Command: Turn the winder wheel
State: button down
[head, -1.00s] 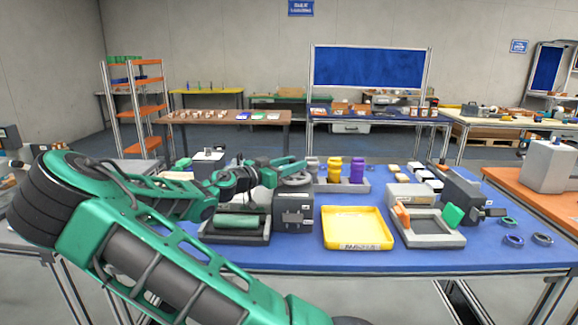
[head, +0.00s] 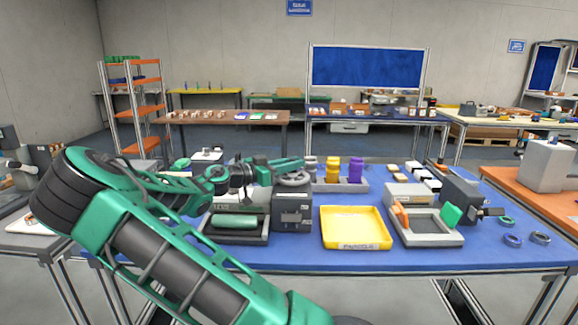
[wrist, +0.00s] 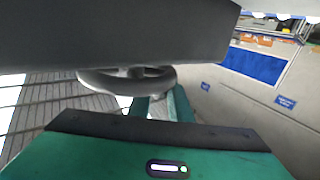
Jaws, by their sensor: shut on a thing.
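The winder wheel (head: 294,179) is a grey ring lying flat on top of a dark grey machine box (head: 292,208) on the blue table. My green gripper (head: 288,164) reaches in from the left and is shut on the wheel's far rim. In the wrist view the wheel (wrist: 127,80) shows as a grey ring, with my green gripper fingers (wrist: 163,104) against its edge. The exact contact between fingers and rim is partly hidden.
A grey unit with a green roller (head: 235,221) stands left of the machine box. A yellow tray (head: 356,229) lies to its right. Yellow and purple spools (head: 355,170) stand behind. A grey frame (head: 432,226) with orange and green parts sits farther right.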

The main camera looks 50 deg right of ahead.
jog(key=shift+w, duration=0.15)
jog(key=c, duration=1.6)
grip_release()
jog(key=v, duration=1.1)
jog(key=shift+f, duration=0.1)
jog(key=shift+d, duration=0.1)
